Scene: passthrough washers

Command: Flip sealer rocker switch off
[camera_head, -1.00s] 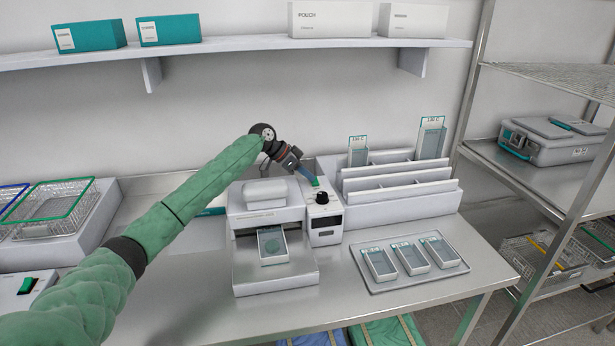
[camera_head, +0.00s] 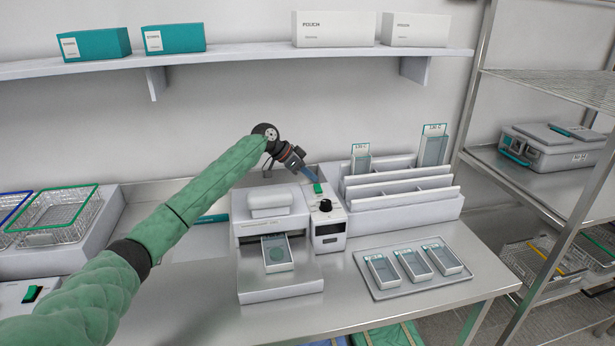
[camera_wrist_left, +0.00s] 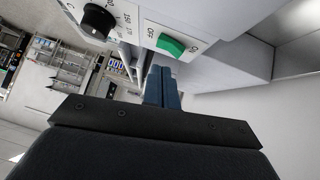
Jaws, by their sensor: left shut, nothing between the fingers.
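The sealer (camera_head: 270,245) is a white-grey machine on the steel table, with a pouch in its front opening. Its control box on the right has a green rocker switch (camera_head: 318,188) and a black knob (camera_head: 325,205) on top. The left wrist view shows the green switch (camera_wrist_left: 171,45) between OFF and ON labels, with the black knob (camera_wrist_left: 98,18) beside it. My left gripper (camera_head: 312,177) is shut and empty, its blue fingers close to the switch. In the left wrist view the fingertips (camera_wrist_left: 161,72) lie just below the switch; contact cannot be told. My right gripper is not in view.
A white divided rack (camera_head: 405,190) stands right of the sealer. A tray (camera_head: 415,283) with several small pouches lies in front of it. Another green switch (camera_head: 33,293) is on a unit at far left. A shelf (camera_head: 230,51) with boxes runs above.

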